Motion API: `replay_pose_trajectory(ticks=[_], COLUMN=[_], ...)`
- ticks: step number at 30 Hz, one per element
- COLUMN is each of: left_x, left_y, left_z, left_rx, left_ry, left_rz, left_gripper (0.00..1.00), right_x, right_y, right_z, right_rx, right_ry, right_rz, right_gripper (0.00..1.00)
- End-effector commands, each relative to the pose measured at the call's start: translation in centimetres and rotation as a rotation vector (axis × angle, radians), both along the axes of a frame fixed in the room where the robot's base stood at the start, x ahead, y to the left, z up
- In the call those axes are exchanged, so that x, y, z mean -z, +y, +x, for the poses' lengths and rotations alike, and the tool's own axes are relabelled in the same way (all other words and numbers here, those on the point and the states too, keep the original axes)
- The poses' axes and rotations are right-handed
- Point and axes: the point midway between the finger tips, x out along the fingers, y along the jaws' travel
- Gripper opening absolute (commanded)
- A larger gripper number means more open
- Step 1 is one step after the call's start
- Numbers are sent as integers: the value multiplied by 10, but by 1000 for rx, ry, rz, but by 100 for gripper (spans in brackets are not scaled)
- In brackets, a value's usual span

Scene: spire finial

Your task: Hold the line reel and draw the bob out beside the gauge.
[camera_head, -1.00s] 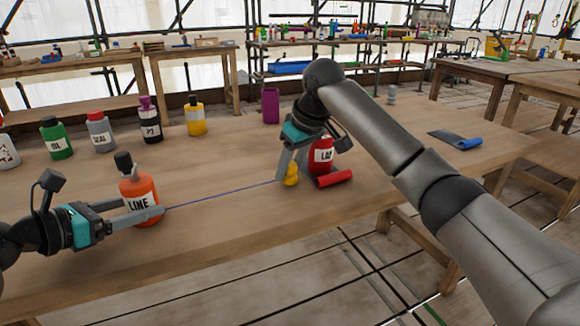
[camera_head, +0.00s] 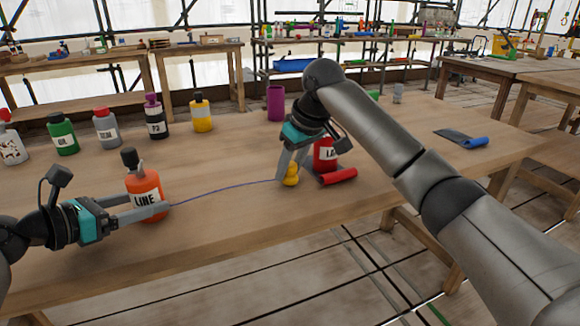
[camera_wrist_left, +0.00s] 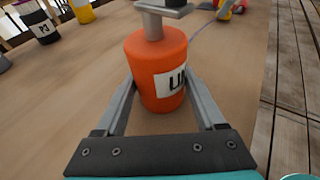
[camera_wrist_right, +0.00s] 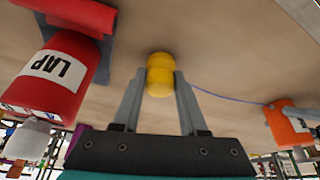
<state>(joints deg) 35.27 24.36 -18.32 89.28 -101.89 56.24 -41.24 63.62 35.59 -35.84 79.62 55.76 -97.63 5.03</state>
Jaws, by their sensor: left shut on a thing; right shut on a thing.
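The orange line reel (camera_head: 144,184), a bottle marked LINE with a dark top, stands upright on the table at left. My left gripper (camera_head: 160,206) is shut around its body; the left wrist view shows one finger on each side of the reel (camera_wrist_left: 158,75). The yellow bob (camera_head: 291,178) is between the fingertips of my right gripper (camera_head: 288,174), near the table's front edge. The right wrist view shows the bob (camera_wrist_right: 160,75) gripped from both sides. A thin blue line (camera_head: 225,186) runs from reel to bob, slightly bowed. I cannot tell which thing is the gauge.
A red bottle marked LAP (camera_head: 325,156) and a red roll (camera_head: 339,176) are close beside the right gripper. Several bottles, including a green one (camera_head: 63,134) and a yellow one (camera_head: 202,112), stand behind. A purple cup (camera_head: 275,103) and a blue roll (camera_head: 475,141) are farther off.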

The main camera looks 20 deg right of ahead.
Motion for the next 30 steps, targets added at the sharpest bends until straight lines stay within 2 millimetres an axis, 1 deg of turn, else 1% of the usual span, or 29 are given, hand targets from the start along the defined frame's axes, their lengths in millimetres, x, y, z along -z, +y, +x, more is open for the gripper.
replay_pose_trajectory(ticks=[25, 26, 30], left_x=[0, 0, 0], left_y=[0, 0, 0], left_z=[0, 0, 0], left_rx=[0, 0, 0], left_ry=[0, 0, 0], left_rz=[0, 0, 0], left_gripper=[40, 40, 40], right_x=[7, 7, 7], right_y=[0, 0, 0], right_z=[0, 0, 0], right_rx=[0, 0, 0], right_ry=[-1, -1, -1], right_rz=[0, 0, 0], right_gripper=[0, 43, 59])
